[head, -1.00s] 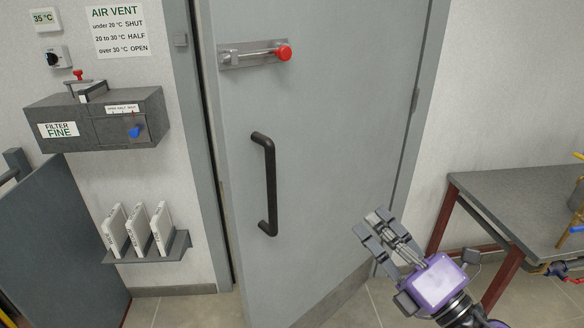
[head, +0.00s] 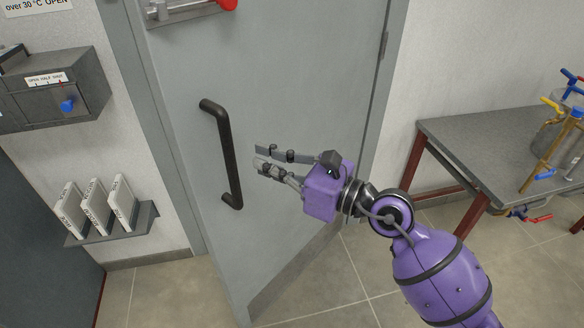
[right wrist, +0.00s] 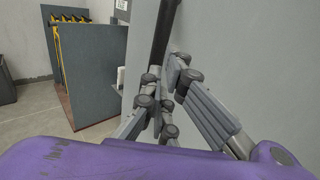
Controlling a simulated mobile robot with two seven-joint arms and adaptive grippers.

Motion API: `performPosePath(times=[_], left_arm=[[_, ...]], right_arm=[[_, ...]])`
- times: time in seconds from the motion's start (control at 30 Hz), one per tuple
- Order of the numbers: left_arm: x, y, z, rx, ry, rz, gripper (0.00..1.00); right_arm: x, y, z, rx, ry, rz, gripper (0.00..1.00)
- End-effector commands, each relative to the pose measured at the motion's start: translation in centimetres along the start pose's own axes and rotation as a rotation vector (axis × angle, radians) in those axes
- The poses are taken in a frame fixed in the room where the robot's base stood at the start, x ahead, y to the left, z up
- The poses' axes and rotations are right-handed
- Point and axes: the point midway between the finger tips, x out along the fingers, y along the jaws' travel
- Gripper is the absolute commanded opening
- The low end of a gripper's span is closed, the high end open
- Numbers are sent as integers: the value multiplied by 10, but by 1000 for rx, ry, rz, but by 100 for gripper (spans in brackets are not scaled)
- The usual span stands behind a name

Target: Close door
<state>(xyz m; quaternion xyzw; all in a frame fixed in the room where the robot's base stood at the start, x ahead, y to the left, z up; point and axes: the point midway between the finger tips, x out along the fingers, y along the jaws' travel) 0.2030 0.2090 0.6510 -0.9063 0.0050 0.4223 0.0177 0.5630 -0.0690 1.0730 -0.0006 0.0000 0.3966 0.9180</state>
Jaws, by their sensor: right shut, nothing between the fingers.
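The grey door (head: 290,90) stands ajar, its left edge swung out from the frame (head: 160,120), with a hinge on the right side. Its black vertical handle (head: 225,155) is at the left part of the door. A latch bar with a red knob (head: 228,3) is at the top edge of the head view. My right gripper (head: 257,157) is shut and empty, just right of the handle and in front of the door face. In the right wrist view the fingers (right wrist: 162,85) are by the lower part of the handle (right wrist: 163,35); contact is unclear. My left gripper is not in view.
A grey table (head: 480,150) with a valved vessel (head: 565,130) stands at the right. A wall shelf with white filter plates (head: 95,208) and a grey filter box (head: 55,90) are left of the door. Tiled floor in front of the door is clear.

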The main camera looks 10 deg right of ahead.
Motion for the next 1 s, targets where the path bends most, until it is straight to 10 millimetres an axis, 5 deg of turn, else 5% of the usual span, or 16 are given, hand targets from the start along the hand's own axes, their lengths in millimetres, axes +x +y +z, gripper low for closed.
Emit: performPosePath(times=[0.3, 1.0], left_arm=[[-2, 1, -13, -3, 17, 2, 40], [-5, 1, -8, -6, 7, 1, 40]], right_arm=[[43, 0, 1, 1, -2, 0, 0], [50, 1, 0, 2, 0, -2, 0]])
